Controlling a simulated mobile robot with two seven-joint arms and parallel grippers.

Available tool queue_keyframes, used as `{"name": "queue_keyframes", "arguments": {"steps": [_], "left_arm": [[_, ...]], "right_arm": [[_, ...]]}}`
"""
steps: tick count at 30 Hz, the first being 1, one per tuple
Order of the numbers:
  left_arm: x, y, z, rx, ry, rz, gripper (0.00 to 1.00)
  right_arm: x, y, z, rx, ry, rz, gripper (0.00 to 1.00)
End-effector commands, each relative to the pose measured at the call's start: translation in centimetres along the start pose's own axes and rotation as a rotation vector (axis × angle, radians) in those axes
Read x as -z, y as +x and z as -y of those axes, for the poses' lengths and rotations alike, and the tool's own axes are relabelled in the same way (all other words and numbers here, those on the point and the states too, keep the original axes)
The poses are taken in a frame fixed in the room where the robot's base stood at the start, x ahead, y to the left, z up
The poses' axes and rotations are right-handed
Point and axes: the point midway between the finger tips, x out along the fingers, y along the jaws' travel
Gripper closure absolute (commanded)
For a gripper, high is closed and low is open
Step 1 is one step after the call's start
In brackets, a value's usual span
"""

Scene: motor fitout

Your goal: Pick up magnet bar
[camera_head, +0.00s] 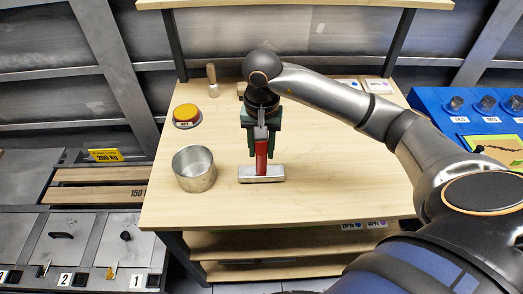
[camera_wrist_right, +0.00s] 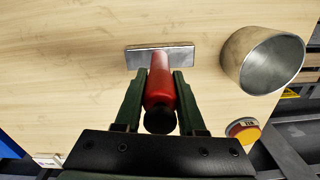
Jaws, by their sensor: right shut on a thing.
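The magnet bar is a silver bar (camera_head: 262,174) with a red handle (camera_head: 261,155). In the head view it is on or just above the wooden table, right of a metal cup; I cannot tell if the bar touches the table. My right gripper (camera_head: 262,146) comes down from above and is shut on the red handle. In the right wrist view the red handle (camera_wrist_right: 160,92) lies between the two green fingers (camera_wrist_right: 157,95), with the silver bar (camera_wrist_right: 160,56) beyond the fingertips. My left gripper is not in view.
The metal cup (camera_head: 194,169) stands left of the bar. A yellow button (camera_head: 186,113) sits behind it, and a wooden-handled tool (camera_head: 212,80) stands at the back. A blue panel (camera_head: 450,112) is at the right. The table (camera_head: 330,190) is clear right of the bar.

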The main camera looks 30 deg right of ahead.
Motion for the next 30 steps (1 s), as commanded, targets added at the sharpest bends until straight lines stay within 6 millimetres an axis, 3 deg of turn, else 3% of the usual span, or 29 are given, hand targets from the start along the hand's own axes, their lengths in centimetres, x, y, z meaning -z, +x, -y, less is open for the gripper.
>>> {"name": "queue_keyframes", "arguments": {"steps": [5, 13, 21, 30], "left_arm": [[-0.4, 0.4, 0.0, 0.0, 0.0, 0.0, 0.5], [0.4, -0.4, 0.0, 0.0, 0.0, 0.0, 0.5], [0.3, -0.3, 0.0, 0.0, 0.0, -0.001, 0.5], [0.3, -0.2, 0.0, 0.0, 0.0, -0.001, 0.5]], "right_arm": [[0.1, -2.6, 0.1, 0.005, 0.0, -0.007, 1.0], [-5.2, -9.2, 1.0, 0.004, -0.006, -0.009, 1.0], [-11.3, -11.2, 2.1, 0.004, -0.009, -0.003, 1.0], [-13.7, -12.2, 2.4, 0.001, -0.002, 0.0, 1.0]]}}
